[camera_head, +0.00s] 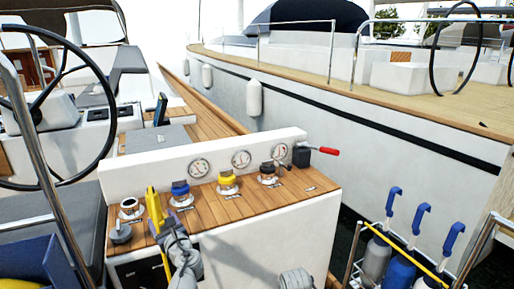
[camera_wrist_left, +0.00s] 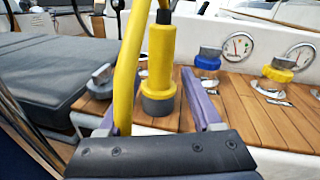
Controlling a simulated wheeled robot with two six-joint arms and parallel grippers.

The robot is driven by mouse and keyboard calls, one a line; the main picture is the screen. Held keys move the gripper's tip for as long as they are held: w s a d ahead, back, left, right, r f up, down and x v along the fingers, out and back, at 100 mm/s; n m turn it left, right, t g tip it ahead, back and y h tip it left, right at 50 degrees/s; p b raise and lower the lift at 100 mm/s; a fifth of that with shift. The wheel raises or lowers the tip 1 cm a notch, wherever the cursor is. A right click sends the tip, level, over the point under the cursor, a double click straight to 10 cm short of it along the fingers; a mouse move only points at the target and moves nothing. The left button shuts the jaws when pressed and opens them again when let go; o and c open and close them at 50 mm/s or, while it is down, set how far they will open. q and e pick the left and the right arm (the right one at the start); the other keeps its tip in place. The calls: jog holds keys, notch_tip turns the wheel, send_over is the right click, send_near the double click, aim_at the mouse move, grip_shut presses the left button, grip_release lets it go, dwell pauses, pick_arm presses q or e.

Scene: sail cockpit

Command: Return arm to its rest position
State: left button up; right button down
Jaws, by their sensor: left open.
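My left gripper (camera_head: 165,222) is at the front left of the wooden-topped console (camera_head: 212,213). Its two purple fingers stand apart, and it also shows in the left wrist view (camera_wrist_left: 165,105). A yellow nozzle (camera_wrist_left: 160,60) with a grey collar stands upright between the open fingers. Its yellow hose (camera_wrist_left: 131,50) loops beside it on the left. In the head view the nozzle (camera_head: 153,203) stands near an open metal filler (camera_head: 129,206). I cannot tell whether its tip is seated.
Along the console stand a grey cap (camera_head: 120,232), a blue cap (camera_head: 181,189), a yellow cap (camera_head: 228,179) and a dark cap (camera_head: 268,170). Gauges (camera_head: 241,159) and a red lever (camera_head: 328,151) are behind. A steering wheel (camera_head: 45,110) is at left, a bottle rack (camera_head: 400,262) at lower right.

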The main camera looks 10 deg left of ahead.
pick_arm(q)
jog(key=s+d+r+n+g+h+p, duration=0.1)
jog(key=s+d+n+g+h+p, duration=0.2)
jog(key=s+d+n+p, duration=0.3)
jog(key=s+d+r+n+g+h+p, duration=0.1)
jog(key=s+d+n+g+h+p, duration=0.3)
jog(key=d, duration=1)
jog(key=s+d+r+n+g+h+p, duration=0.1)
jog(key=s+d+n+g+h+p, duration=0.2)
jog(key=s+d+n+g+p, duration=0.3)
jog(key=s+d+n+p, duration=0.3)
jog(key=d+n+p, duration=0.1)
jog(key=n+p, duration=0.2)
jog(key=shift+s, duration=0.25)
